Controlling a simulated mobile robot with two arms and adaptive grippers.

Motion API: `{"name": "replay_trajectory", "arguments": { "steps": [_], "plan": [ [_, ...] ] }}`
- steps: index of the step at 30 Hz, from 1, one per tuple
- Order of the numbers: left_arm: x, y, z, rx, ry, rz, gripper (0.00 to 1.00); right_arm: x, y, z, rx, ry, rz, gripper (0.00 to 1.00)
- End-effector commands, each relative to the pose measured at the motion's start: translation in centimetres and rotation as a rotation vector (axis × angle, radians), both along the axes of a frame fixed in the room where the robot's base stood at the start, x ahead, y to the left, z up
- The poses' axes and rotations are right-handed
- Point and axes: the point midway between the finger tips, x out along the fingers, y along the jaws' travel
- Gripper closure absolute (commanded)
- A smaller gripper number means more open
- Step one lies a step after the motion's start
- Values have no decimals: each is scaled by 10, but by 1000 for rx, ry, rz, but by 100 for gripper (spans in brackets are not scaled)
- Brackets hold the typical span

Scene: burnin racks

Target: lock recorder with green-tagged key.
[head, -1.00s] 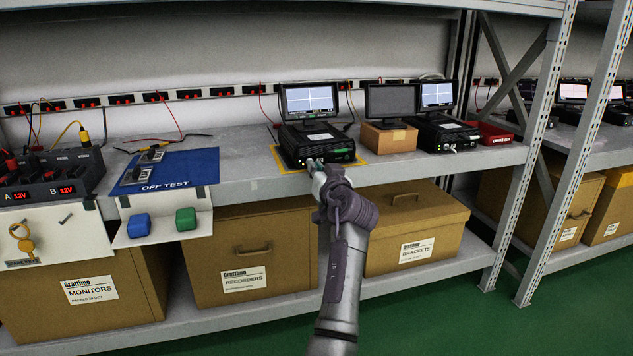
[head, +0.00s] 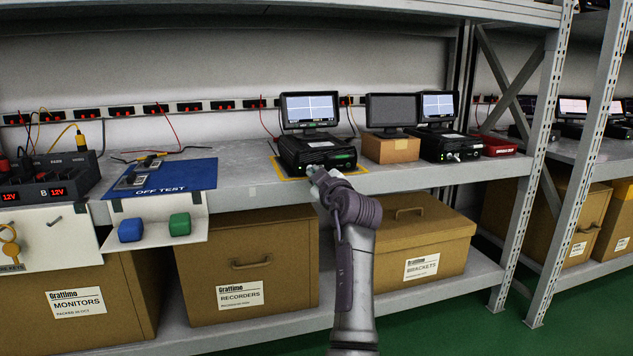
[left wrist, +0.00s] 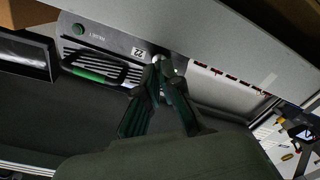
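The recorder (head: 318,154) is a black box on a yellow-edged mat, with a lit monitor on it; its front also shows in the left wrist view (left wrist: 100,58) with a green button, a dark handle and a "22" label. My left gripper (head: 314,172) is at the lower left of the recorder's front. In the left wrist view its fingertips (left wrist: 161,64) draw close together beside the label. I cannot make out a green-tagged key between them. The fingertips hide the spot they face. My right gripper is not in view.
A blue OFF TEST mat (head: 165,178) lies left on the shelf. Blue (head: 131,230) and green (head: 180,224) blocks sit on a small ledge below. A yellow tag (head: 10,246) hangs at far left. A cardboard box (head: 390,148) with a dark monitor stands right of the recorder.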

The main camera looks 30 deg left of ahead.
Motion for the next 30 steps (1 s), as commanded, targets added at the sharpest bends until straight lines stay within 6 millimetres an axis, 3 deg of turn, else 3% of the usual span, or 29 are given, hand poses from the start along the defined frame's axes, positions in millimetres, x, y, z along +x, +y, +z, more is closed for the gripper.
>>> {"name": "replay_trajectory", "arguments": {
  "steps": [24,27,29,30],
  "plan": [
    [0,0,-1,-75,-92,-1,100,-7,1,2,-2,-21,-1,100],
    [0,0,-1,-75,-92,-1,80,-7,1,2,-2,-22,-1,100],
    [0,0,-1,-74,-92,-1,70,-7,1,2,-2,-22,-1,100],
    [0,0,-1,-74,-92,-1,70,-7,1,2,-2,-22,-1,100]
  ]
}}
